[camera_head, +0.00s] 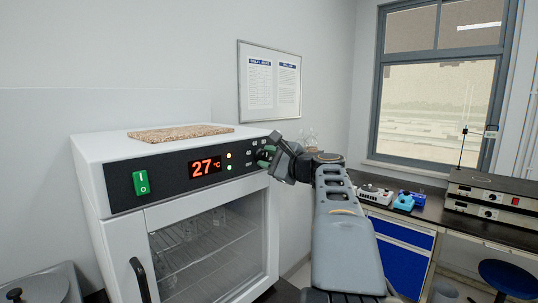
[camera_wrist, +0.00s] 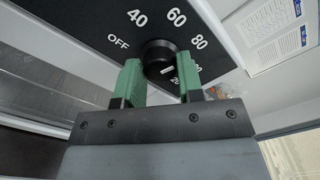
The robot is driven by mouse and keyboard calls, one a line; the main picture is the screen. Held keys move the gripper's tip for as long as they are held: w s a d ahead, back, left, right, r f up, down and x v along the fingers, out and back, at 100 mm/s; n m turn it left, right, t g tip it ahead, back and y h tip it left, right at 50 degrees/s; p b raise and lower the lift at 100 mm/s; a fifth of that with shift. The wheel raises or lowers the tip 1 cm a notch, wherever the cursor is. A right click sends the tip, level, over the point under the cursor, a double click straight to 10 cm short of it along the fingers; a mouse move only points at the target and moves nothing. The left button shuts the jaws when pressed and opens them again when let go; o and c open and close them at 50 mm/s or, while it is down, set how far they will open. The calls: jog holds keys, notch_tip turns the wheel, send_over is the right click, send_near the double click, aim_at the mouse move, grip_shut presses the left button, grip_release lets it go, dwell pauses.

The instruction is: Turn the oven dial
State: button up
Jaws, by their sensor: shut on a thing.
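The oven (camera_head: 100,165) is a white cabinet with a black control panel (camera_head: 125,185) and a glass door. Its red display (camera_head: 206,167) reads 27 °C. In the wrist view the round black dial (camera_wrist: 158,52) has a printed scale with OFF, 40, 60 and 80; the higher marks are partly hidden. A light pointer mark on the dial faces toward the lower right, near the higher numbers. My gripper (camera_wrist: 160,74) has green fingers on either side of the dial and is shut on it. In the head view my gripper (camera_head: 265,154) covers most of the dial.
A green power switch (camera_head: 141,183) is at the panel's left. A brown board (camera_head: 180,133) lies on the oven top. The black door handle (camera_head: 140,280) is at lower left. A bench with instruments (camera_head: 404,202) stands at right under a window.

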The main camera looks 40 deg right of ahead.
jog(key=shift+m+p, duration=0.3)
jog(key=shift+m, duration=0.6)
jog(key=o, duration=0.9)
jog(key=s, duration=0.4)
jog(key=s+d+b, duration=0.1)
jog(key=s, duration=0.4)
jog(key=s+d+b, duration=0.1)
jog(key=s, duration=0.3)
jog(key=shift+s+d, duration=0.2)
jog(key=shift+s, duration=0.1)
